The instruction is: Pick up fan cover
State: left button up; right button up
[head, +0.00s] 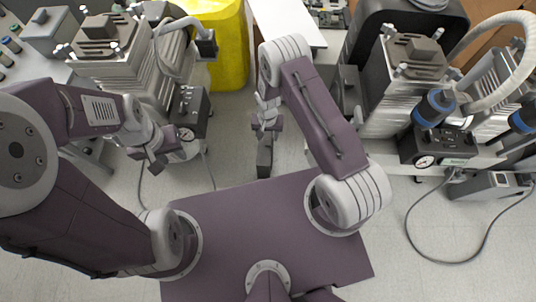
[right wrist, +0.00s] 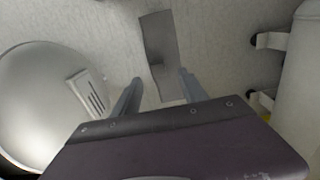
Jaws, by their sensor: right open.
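My right gripper (head: 266,124) is in the middle of the head view, pointing down over the floor. In the right wrist view its two fingers (right wrist: 160,80) are apart with nothing held between them. A narrow grey piece (right wrist: 161,40) shows beyond and between the fingertips. A dark narrow piece (head: 264,158) shows just below the gripper in the head view. I cannot tell whether either is the fan cover, and I cannot clearly make out a fan cover elsewhere. My left gripper (head: 150,158) hangs near the left compressor; its jaw opening is unclear.
A left compressor (head: 105,45) and a right compressor (head: 412,60) stand on either side, with hoses and gauges. A yellow bin (head: 230,50) and a white table (head: 287,22) are at the back. A cable (head: 408,225) loops over the floor at right. Floor between the units is mostly free.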

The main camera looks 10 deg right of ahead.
aim_at(268, 142)
jog(key=f+b, duration=0.2)
jog(key=f, duration=0.1)
jog(key=f+b, duration=0.1)
jog(key=f, duration=0.2)
jog(key=shift+d+b, duration=0.2)
jog(key=shift+b, duration=0.2)
jog(key=shift+r, duration=0.2)
grip_shut()
dwell(0.7)
